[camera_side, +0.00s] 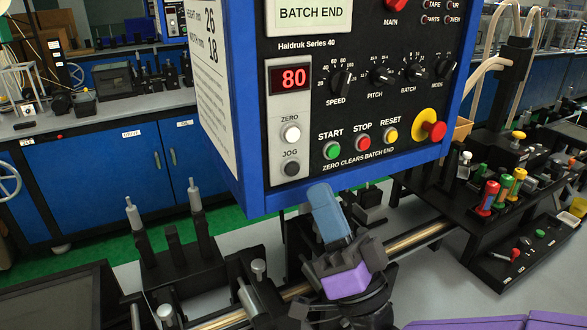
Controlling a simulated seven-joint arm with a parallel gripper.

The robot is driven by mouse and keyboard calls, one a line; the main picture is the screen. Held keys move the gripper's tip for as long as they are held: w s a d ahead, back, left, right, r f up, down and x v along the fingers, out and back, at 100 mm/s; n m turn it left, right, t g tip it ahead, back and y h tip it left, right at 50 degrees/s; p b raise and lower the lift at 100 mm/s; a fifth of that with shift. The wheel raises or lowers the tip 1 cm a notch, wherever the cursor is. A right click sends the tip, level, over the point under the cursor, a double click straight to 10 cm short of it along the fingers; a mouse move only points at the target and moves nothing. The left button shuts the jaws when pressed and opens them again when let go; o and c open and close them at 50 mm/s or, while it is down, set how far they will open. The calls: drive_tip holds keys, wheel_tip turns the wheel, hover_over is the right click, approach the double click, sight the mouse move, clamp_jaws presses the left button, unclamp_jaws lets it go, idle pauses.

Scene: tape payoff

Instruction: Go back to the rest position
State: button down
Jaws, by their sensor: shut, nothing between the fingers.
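My gripper (326,200) shows in the side view just under the lower edge of the control panel. Its blue fingers point up and are together, with nothing seen between them. Its dark wrist with a purple block is below, over the bench. The control panel (355,100) is black in a blue frame. Green START (331,150), red STOP (362,144) and yellow RESET (390,135) buttons sit in a row above the fingers. I cannot tell whether the fingers touch the frame.
A brass-coloured rail (415,238) runs behind my wrist. Metal posts (135,215) on black blocks stand at the left. A red mushroom button (434,130) juts from the panel's right. Coloured-handled tools (500,188) stand in a black rack at the right.

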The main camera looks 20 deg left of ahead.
drive_tip(key=shift+s+d, duration=0.45)
idle(0.4)
drive_tip(key=s+d+f+n+g+h, duration=0.1)
drive_tip(key=d+f+n+g+h, duration=0.15)
drive_tip(key=d+g+h, duration=0.45)
drive_tip(key=d+f+n+g+h, duration=0.2)
drive_tip(key=d+n+g, duration=0.2)
drive_tip(key=d, duration=0.5)
drive_tip(key=s+d+f+n+g+h, duration=0.1)
drive_tip(key=s+d+h, duration=0.3)
drive_tip(key=d, duration=0.9)
drive_tip(key=s+d+f+n+g+h, duration=0.1)
drive_tip(key=s+d+f+g+h, duration=0.2)
drive_tip(key=s+d, duration=0.6)
drive_tip(key=s+d+f+n+g+h, duration=0.1)
drive_tip(key=s+d+f+h, duration=0.3)
drive_tip(key=d, duration=1.4)
drive_tip(key=s+g, duration=0.1)
drive_tip(key=s, duration=0.2)
drive_tip(key=shift+d+f+h, duration=0.25)
drive_tip(key=shift+h, duration=0.15)
